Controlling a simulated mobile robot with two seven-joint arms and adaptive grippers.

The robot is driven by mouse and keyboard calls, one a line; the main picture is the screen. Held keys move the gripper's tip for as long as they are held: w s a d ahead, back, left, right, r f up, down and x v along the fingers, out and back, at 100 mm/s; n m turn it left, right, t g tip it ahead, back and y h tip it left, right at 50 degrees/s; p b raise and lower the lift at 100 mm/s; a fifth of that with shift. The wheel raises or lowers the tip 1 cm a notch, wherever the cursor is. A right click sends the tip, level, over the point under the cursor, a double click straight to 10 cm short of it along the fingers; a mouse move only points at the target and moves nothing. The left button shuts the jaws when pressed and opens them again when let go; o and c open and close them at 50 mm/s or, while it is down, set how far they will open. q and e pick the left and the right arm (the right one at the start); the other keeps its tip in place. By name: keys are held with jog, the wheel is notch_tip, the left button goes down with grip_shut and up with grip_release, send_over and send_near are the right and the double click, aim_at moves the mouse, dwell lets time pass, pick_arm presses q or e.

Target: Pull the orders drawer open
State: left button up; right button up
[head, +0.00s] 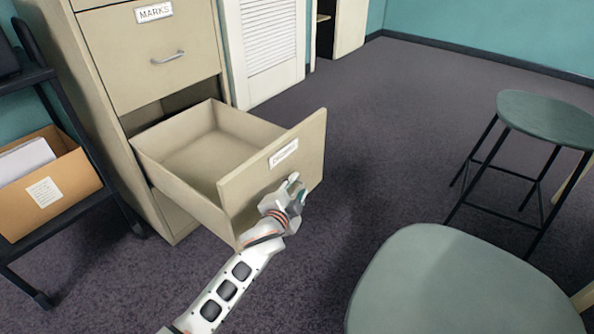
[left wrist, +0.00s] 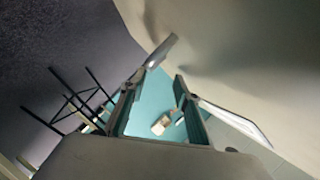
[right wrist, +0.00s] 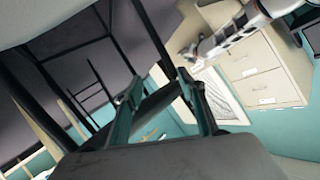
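The orders drawer (head: 215,135) stands well out from the beige filing cabinet (head: 85,90), and its inside looks empty. Its front carries a white label (head: 284,153) too small to read surely. My left gripper (head: 293,188) is at the outer face of that front, below the label, and covers the handle in the head view. In the left wrist view, the metal handle (left wrist: 162,50) shows at the fingertips, and the fingers (left wrist: 157,85) are apart with a gap between them. My right gripper (right wrist: 157,85) shows only in its wrist view, open and empty.
The MARKS drawer (head: 150,55) above is shut. A dark cart (head: 65,205) with a cardboard box (head: 50,190) stands left of the cabinet. A grey-green seat (head: 460,285) and a stool (head: 545,118) are at the right. Carpet between is clear.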

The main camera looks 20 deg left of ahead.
pick_arm(q)
jog(key=shift+t, duration=0.3)
jog(key=r, duration=0.6)
jog(key=shift+w+a+r, duration=0.15)
jog(key=shift+w+r, duration=0.1)
jog(key=shift+r, duration=0.4)
pick_arm(e)
jog(key=shift+r, duration=0.25)
pick_arm(q)
jog(key=shift+s+f, duration=0.15)
jog(key=shift+f, duration=0.05)
pick_arm(e)
jog(key=shift+s, duration=0.1)
